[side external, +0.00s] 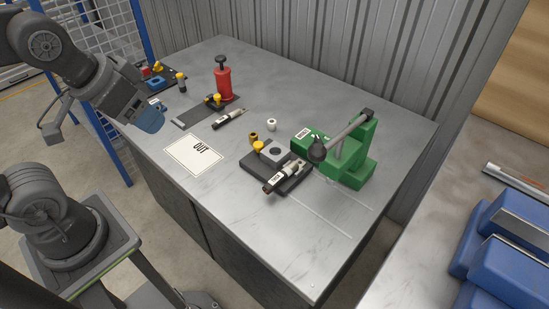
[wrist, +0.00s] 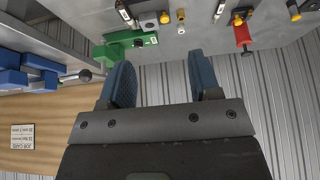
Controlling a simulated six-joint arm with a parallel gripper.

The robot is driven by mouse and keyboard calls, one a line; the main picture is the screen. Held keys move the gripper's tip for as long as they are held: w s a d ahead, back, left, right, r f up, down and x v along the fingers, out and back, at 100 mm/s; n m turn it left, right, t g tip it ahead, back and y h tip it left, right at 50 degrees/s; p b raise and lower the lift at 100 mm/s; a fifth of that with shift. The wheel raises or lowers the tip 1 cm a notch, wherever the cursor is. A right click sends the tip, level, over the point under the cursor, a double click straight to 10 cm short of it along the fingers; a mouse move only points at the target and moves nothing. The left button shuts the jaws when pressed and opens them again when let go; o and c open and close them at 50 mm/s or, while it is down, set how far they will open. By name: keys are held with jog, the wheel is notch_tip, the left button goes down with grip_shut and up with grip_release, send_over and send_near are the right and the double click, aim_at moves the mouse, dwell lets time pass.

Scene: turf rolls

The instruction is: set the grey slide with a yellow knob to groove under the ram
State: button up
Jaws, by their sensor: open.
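The grey slide (side external: 273,153) is a light plate with a round dark spot and a yellow knob (side external: 258,147) at its left end. It sits on a dark base left of the green press (side external: 350,160); the knob end is away from the press. The ram area is partly hidden by the press lever, and I cannot make out the groove clearly. My gripper (side external: 150,118) is open and empty, high beyond the table's left edge, well apart from the slide. Its blue fingers (wrist: 162,80) are spread in the wrist view, where the green press (wrist: 125,40) also shows.
A labelled dark tool (side external: 273,184) lies at the base's front, another (side external: 229,118) farther back. A brass piece (side external: 253,137) and white piece (side external: 271,124) stand behind the slide. A red pump-like device (side external: 222,84) is farther back. An OUT card (side external: 185,161) lies left. The front table is clear.

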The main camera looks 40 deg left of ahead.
dwell(0.4)
jog(key=w+a+f+n+g+h, duration=0.25)
jog(key=w+f+n+h, duration=0.2)
jog(key=w, duration=0.25)
jog(key=w+a+f+n+g+h, duration=0.1)
jog(key=w+f+n+g+h, duration=0.2)
jog(key=w+n, duration=0.35)
jog(key=w+a+f+n+t+h, duration=0.2)
jog(key=w+a+f+n+h, duration=0.15)
jog(key=a+f+n, duration=0.2)
jog(key=w+a+f+n+t+h, duration=0.2)
jog(key=w+a+f+n, duration=0.25)
jog(key=f, duration=0.25)
send_near(260, 162)
jog(key=shift+g, duration=0.35)
jog(key=w+d, duration=0.2)
jog(key=w, duration=0.1)
jog(key=w+d, duration=0.2)
jog(key=shift+f, duration=0.25)
jog(key=shift+c, duration=0.5)
grip_shut()
jog(key=shift+s+d, duration=0.1)
